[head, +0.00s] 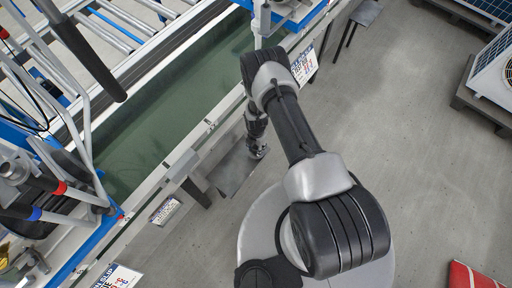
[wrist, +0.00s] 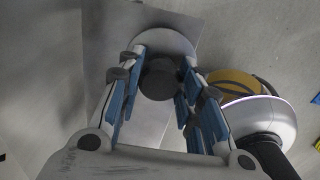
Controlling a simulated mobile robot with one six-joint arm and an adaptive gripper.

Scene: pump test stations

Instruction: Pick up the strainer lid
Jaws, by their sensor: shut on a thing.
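The strainer lid is a pale round disc (wrist: 163,42) with a dark round knob, in the upper middle of the wrist view. My gripper (wrist: 160,72) has its two blue-padded fingers on either side of the knob and is shut on it. The disc lies just past the fingertips. In the head view my gripper (head: 258,153) points down over a small grey plate beside the test station. The lid cannot be made out there.
The grey plate (head: 235,174) sticks out from the station's side, near a label card (head: 166,210). A long green station bed (head: 165,125) lies to the left, with pipes and hoses. Open grey floor (head: 400,130) lies to the right, with a pallet (head: 480,105) beyond.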

